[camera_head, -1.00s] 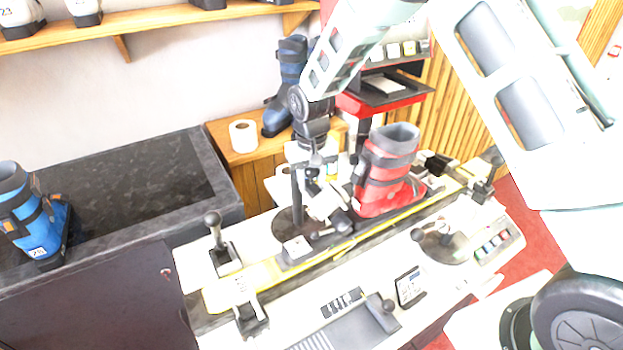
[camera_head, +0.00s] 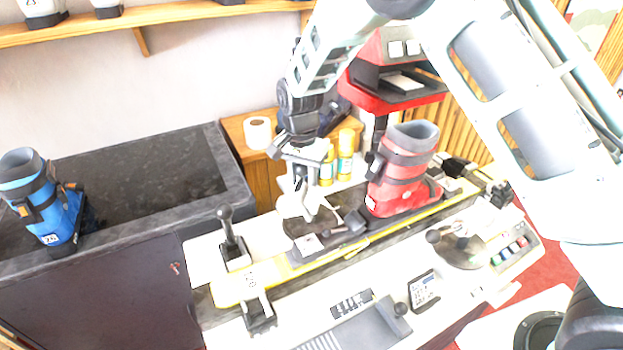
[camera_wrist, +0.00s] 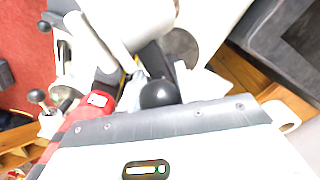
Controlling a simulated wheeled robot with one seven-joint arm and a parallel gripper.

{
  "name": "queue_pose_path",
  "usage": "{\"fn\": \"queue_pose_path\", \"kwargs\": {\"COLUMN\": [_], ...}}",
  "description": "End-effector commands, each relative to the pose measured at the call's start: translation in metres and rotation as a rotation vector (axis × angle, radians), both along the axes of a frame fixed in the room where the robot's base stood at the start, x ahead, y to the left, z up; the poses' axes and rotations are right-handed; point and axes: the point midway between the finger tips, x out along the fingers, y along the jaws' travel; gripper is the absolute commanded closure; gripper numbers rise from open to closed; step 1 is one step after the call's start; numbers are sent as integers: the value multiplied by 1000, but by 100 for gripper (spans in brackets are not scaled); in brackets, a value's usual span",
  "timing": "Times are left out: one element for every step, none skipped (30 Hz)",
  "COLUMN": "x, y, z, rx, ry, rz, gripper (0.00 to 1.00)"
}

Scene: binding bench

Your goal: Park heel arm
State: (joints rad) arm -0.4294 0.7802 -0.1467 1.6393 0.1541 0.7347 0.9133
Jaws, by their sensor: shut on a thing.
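A red ski boot (camera_head: 402,175) stands upright in the bench fixture along the yellow rail (camera_head: 285,272). My gripper (camera_head: 308,205) is to the left of the boot, pointing down over a dark round base. It is shut on the heel arm, whose round black knob (camera_wrist: 158,93) shows close in front of the palm in the wrist view. The heel arm's lower part is mostly hidden by my gripper in the head view. A dark heel piece (camera_head: 354,221) sits on the rail between my gripper and the boot.
Black-knobbed levers stand at the left (camera_head: 227,225) and front (camera_head: 260,312) of the bench. Yellow bottles (camera_head: 346,150) stand behind my gripper. A paper roll (camera_head: 257,132) is on the wooden cabinet. A blue boot (camera_head: 42,200) stands on the dark counter at left.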

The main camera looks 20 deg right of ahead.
Motion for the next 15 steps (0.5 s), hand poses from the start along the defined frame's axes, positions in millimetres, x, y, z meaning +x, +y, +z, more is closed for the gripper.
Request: {"fn": "queue_pose_path", "kwargs": {"x": [3, 4, 6, 8, 9, 11, 13, 15, 17, 19, 20, 23, 25, 27, 29], "y": [5, 7, 10, 11, 13, 16, 18, 19, 21, 23, 25, 26, 28, 29, 31], "z": [1, 1, 1, 1, 1, 1, 1, 1, 2, 2, 2, 2, 2, 2, 2], "rx": [0, 2, 1, 0, 1, 2, 1, 1, 1, 1, 1, 1, 2, 3, 2], "ry": [-4, -4, -5, -6, -5, -4, -5, -5, -6, -6, -5, -6, -6, -5, -6], "rz": [-42, -70, -108, -136, -165, -203, -232, -261, -299, -327, -355, -393, -420, -448, -485], "gripper": [100, 100, 100, 100, 100, 100, 100, 100, 100, 100, 100, 100, 100, 100, 100]}}
